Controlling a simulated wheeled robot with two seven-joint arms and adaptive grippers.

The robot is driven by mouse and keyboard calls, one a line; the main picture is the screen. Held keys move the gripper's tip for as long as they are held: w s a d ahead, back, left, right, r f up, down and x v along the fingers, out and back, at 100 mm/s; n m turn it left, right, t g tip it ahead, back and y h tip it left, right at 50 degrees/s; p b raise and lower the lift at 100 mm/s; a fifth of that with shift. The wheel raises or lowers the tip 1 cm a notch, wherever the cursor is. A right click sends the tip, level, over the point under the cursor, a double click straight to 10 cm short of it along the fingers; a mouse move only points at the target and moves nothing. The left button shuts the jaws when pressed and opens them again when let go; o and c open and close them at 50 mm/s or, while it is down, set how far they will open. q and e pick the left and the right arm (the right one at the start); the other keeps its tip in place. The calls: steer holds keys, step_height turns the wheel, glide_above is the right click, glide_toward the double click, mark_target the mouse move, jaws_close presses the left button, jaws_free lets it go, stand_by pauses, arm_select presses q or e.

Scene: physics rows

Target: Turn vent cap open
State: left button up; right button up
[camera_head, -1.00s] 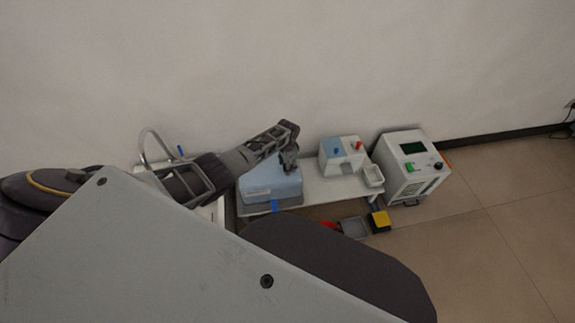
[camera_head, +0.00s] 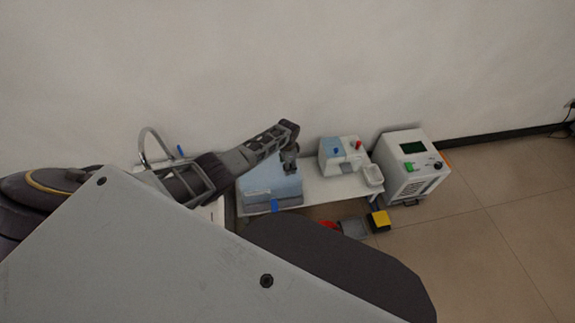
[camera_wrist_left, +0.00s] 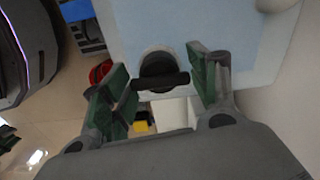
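The vent cap appears to be the black round knob with a crossbar (camera_wrist_left: 162,80) on the pale blue face of a box (camera_wrist_left: 245,30). In the head view this light blue and grey box (camera_head: 262,192) stands on the white bench, and its knob cannot be made out there. My left gripper (camera_wrist_left: 158,68) is open, its green-padded fingers on either side of the crossbar. The crossbar ends lie close to both pads; I cannot tell whether they touch. In the head view the left gripper (camera_head: 290,160) is over the box's right side. My right gripper is not in view.
A white box with blue and red knobs (camera_head: 345,155) and a small white tray (camera_head: 372,175) stand to the right on the bench. A white machine (camera_head: 412,165) stands beyond. A yellow block (camera_head: 380,221) and grey bin (camera_head: 354,229) are below. The wall is close behind.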

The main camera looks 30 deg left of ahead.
arm_select(q)
steer(key=shift+a+r, duration=0.1)
steer(key=shift+r, duration=0.6)
step_height(320, 180, up, 10)
steer(key=shift+r, duration=0.25)
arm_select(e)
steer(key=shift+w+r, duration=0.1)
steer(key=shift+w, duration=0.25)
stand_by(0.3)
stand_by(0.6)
